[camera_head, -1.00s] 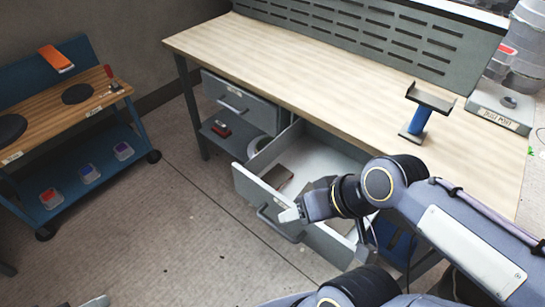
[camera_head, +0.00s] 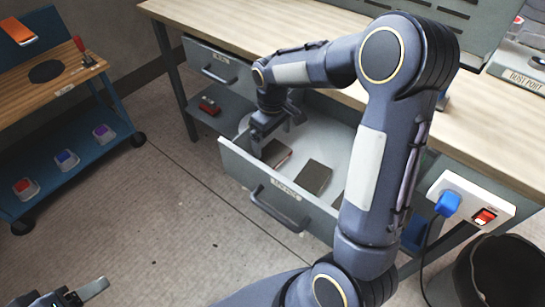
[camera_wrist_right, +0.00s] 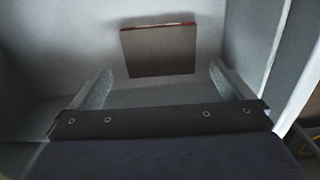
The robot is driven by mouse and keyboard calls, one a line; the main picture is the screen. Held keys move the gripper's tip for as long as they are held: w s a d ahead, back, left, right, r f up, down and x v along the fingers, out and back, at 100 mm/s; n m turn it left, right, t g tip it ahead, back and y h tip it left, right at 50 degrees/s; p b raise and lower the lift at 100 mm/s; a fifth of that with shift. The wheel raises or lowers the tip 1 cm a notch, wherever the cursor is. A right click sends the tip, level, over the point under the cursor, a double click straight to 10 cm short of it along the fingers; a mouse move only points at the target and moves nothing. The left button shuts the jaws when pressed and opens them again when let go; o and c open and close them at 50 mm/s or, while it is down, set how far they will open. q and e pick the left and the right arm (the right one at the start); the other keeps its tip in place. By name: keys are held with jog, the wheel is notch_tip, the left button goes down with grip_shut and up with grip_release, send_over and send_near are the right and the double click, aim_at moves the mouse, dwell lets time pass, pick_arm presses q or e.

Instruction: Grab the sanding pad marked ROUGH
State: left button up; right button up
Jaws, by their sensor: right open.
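Three flat grey-brown sanding pads lie in the open drawer (camera_head: 231,153). The left one (camera_head: 275,153) has a thin reddish edge, the middle one (camera_head: 313,177) lies apart from it, and the third (camera_head: 339,200) is mostly hidden by my right arm. No ROUGH mark is readable on any of them. My right gripper (camera_head: 270,136) points down into the drawer over the left pad. In the right wrist view it is open and empty (camera_wrist_right: 160,86), with a red-edged pad (camera_wrist_right: 158,55) ahead between its fingers. My left gripper (camera_head: 82,292) shows only in part at the bottom left.
The workbench top (camera_head: 225,22) is above the drawer. A closed drawer (camera_head: 215,65) and a shelf with a red object (camera_head: 209,106) are to the left. A blue cart (camera_head: 60,150) stands farther left. A power strip (camera_head: 470,198) and dark bin (camera_head: 500,272) are at right.

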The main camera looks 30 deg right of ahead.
aim_at(271, 153)
jog(key=f, duration=0.5)
jog(key=shift+w+f+b, duration=0.25)
jog(key=shift+f+b, duration=0.15)
jog(key=shift+a, duration=0.1)
jog(key=c, duration=0.7)
jog(key=shift+r, duration=0.1)
